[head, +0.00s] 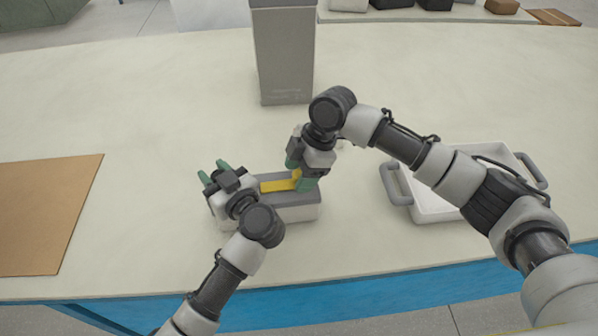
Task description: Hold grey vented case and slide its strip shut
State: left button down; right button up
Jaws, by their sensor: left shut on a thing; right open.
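The grey vented case (290,212) lies on the table near its front edge, a long box with a darker grey top. A yellow strip (276,185) lies along its top, with a raised yellow part at its right end. My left gripper (214,172) is at the case's left end and shut on it; its hand hides that end. My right gripper (306,180) is open, fingers down, at the strip's right end over the case. I cannot tell whether its fingers touch the strip. The vents are not clear from here.
A white tray with grey handles (434,207) stands right of the case, under my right arm. A tall grey bin (285,60) stands behind. A brown board (45,215) lies at left. Several objects sit on a platform at the back right. The table between is clear.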

aim_at(273, 187)
jog(key=shift+a+f, duration=0.1)
jog(key=shift+f, duration=0.15)
grip_shut()
jog(key=shift+s+a, duration=0.2)
jog(key=shift+a, duration=2.05)
grip_release()
jog(key=shift+d, duration=0.1)
